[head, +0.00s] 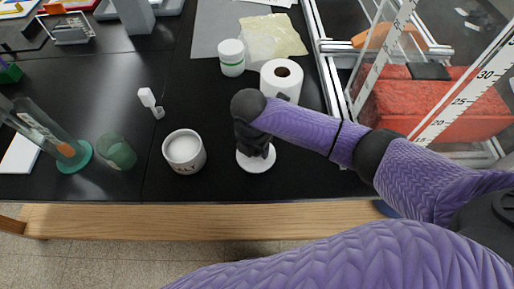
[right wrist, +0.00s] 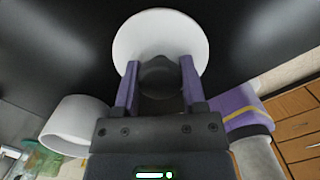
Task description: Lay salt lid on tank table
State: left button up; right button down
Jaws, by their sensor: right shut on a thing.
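The salt lid (head: 257,164) is a white disc with a dark knob, near the front edge of the black tank table (head: 225,185). My right gripper (head: 254,146) is above it and hides much of it. In the right wrist view, the gripper (right wrist: 160,78) is shut on the knob of the lid (right wrist: 158,32). I cannot tell whether the disc touches the table or is slightly above it. The open salt jar (head: 184,152), white with pale contents, stands to the left of the lid. My left gripper is out of view.
A white scoop-like item (head: 151,102), a green beaker (head: 118,152) and a teal-based cylinder (head: 72,158) are left. The glass tank with red contents (head: 420,105) is right. Bare table lies between jar and lid.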

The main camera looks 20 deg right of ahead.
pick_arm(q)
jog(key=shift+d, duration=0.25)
pick_arm(e)
jog(key=shift+f, duration=0.15)
jog(key=shift+c, duration=0.8)
grip_release()
jog(key=shift+f, duration=0.1)
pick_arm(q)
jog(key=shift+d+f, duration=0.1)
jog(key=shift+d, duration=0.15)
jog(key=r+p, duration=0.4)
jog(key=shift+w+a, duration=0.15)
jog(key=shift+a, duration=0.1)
pick_arm(e)
notch_tip(320, 180, up, 12)
jog(key=a, duration=0.1)
jog(key=shift+s, duration=0.45)
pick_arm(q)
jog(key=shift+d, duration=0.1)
pick_arm(e)
jog(key=shift+a, duration=0.1)
